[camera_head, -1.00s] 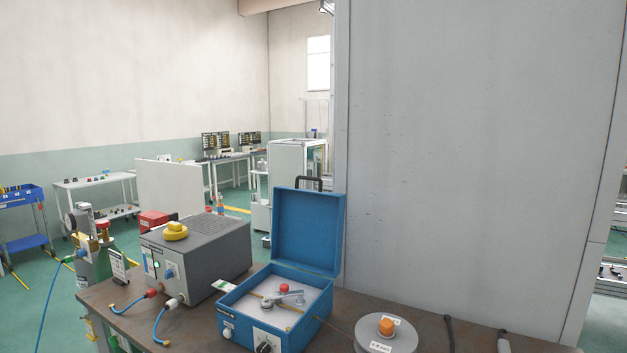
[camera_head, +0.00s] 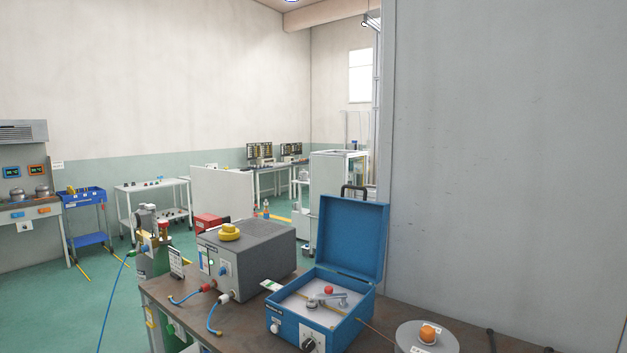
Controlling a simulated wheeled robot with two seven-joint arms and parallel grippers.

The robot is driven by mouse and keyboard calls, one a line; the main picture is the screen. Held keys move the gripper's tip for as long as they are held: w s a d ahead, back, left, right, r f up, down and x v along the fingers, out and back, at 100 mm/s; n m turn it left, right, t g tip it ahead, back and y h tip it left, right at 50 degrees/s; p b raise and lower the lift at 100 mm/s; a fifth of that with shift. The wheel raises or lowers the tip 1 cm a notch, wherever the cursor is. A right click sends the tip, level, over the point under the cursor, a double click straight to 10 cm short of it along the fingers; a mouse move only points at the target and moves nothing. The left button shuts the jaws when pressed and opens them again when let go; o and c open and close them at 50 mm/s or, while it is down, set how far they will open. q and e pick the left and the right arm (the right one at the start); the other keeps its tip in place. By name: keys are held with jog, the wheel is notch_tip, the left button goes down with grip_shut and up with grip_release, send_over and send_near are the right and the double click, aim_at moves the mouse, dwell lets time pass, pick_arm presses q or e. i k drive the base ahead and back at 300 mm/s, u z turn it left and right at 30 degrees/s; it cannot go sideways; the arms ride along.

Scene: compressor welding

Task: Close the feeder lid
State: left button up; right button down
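The feeder is a blue box (camera_head: 345,337) on the brown bench, right of the grey power unit. Its blue lid (camera_head: 341,236) stands open, upright at the back, with a dark handle (camera_head: 354,190) on its top edge. Inside the box are a light panel, a red knob (camera_head: 328,291) and a grey lever mechanism (camera_head: 326,300). Neither of my grippers is in view.
The grey unit (camera_head: 250,262) with a yellow knob stands left of the feeder. A round grey part with an orange knob (camera_head: 428,333) is to its right. Blue cables (camera_head: 214,318) lie at the bench front. A large grey panel (camera_head: 500,170) rises behind on the right.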

aim_at(351, 233)
jog(key=u, duration=0.85)
jog(key=i, duration=0.95)
jog(key=u, duration=0.75)
jog(key=i, duration=1.2)
jog(key=z, duration=0.65)
jog(key=i, duration=0.9)
jog(key=z, duration=0.95)
